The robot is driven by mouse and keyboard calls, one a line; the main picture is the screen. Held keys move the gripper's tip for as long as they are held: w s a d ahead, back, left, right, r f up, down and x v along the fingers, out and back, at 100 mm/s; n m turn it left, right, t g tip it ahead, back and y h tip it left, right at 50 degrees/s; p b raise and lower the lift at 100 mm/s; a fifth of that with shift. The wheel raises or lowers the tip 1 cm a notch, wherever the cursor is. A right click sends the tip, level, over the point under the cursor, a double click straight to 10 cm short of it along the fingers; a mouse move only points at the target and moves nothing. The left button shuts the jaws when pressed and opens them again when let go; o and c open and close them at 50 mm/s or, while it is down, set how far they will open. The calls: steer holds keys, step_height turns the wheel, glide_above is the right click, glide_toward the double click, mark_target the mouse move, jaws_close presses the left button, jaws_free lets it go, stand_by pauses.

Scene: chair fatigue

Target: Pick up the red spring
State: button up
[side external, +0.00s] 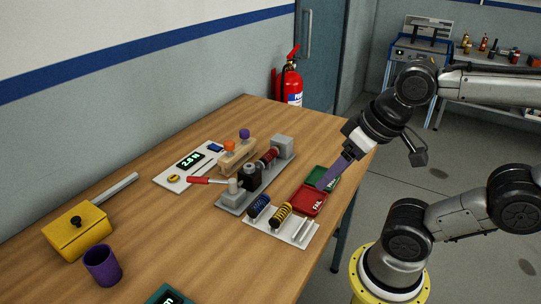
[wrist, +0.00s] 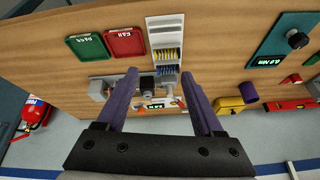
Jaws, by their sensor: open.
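The red spring (side external: 268,157) lies in the grey bench fixture (side external: 228,196), between a dark block and a grey end block. My gripper (side external: 325,186) has purple fingers and points down over the red and green trays, to the right of the spring and apart from it. In the wrist view its fingers (wrist: 160,74) are spread with nothing held between them. I cannot make out the red spring in the wrist view; the left finger covers part of the fixture.
A blue spring (side external: 259,206) and a yellow spring (side external: 280,215) lie on a white rack (side external: 264,224). The red FAIL tray (side external: 306,200) and green PASS tray (side external: 318,172) are beside the fixture. A red-handled lever (side external: 207,180) and wooden block (side external: 238,157) stand near it.

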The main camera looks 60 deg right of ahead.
steer(key=w+d+r+m+g+h, duration=0.25)
steer(key=w+d+r+m, duration=0.2)
steer(key=w+m, duration=0.4)
steer(key=w+d+r+m+g+h, duration=0.1)
steer(key=w+d+r+m+g, duration=0.35)
steer(key=w, duration=0.65)
steer(key=w+d+f+m, duration=0.1)
steer(key=w+f+m, duration=0.1)
steer(key=w+f, duration=0.5)
steer(key=g, duration=0.1)
glide_toward(269, 152)
steer(key=shift+h, duration=0.45)
steer(key=shift+a+x, duration=0.15)
steer(key=shift+x, duration=2.15)
steer(key=shift+a+x, duration=0.2)
steer(key=shift+x, duration=2.15)
steer(key=shift+f, duration=0.15)
